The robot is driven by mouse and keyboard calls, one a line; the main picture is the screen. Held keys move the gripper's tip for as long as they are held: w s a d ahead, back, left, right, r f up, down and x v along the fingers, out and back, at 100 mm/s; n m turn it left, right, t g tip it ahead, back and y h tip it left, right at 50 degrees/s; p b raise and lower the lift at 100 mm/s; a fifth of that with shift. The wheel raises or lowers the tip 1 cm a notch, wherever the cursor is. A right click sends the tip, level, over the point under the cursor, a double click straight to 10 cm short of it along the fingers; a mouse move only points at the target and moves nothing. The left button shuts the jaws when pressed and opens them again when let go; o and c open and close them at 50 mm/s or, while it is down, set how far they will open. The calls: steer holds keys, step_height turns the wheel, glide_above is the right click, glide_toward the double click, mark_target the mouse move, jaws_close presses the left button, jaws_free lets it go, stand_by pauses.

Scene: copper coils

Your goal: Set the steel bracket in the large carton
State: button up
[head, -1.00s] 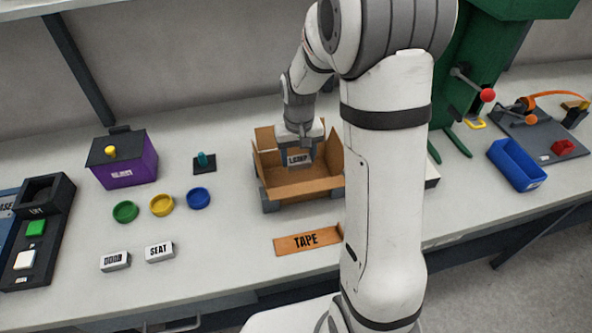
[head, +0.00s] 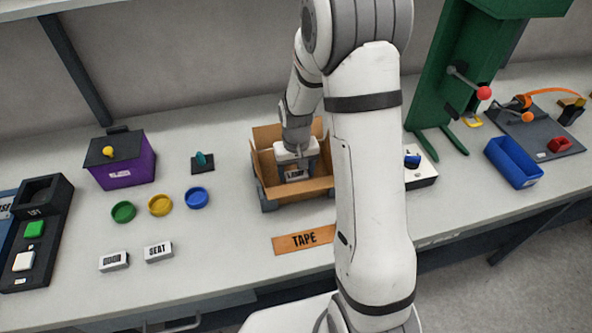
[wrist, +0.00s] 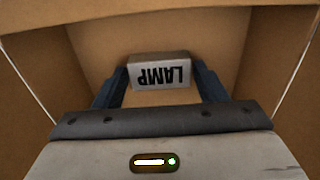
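A grey block labelled LAMP (wrist: 160,72) sits between the fingertips of my gripper (wrist: 160,80) in the wrist view, with a finger against each side. It is the likely steel bracket; no other bracket shape is clear. In the head view my gripper (head: 295,174) reaches down into the open cardboard carton (head: 306,190), with the block (head: 293,173) low between the carton walls. The carton's walls and floor surround the block in the wrist view. Whether the block touches the floor I cannot tell.
Labelled blocks, one reading SEAT (head: 158,252), and coloured dishes (head: 197,198) are to the left. A purple box (head: 125,170) stands back left; a blue bin (head: 513,163) is at right. Carton flaps stand close around my gripper.

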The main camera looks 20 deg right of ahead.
mark_target(296, 174)
steer(key=shift+o, duration=1.3)
steer(key=shift+r, duration=0.15)
step_height(296, 174, up, 12)
steer(key=s+r+t, duration=0.1)
steer(key=s+r, duration=0.3)
steer(key=s, duration=0.6)
steer(key=s+r+t, duration=0.2)
steer(key=s+r, duration=0.2)
steer(key=s, duration=0.6)
steer(key=shift+r, duration=0.35)
steer(key=shift+d, duration=0.1)
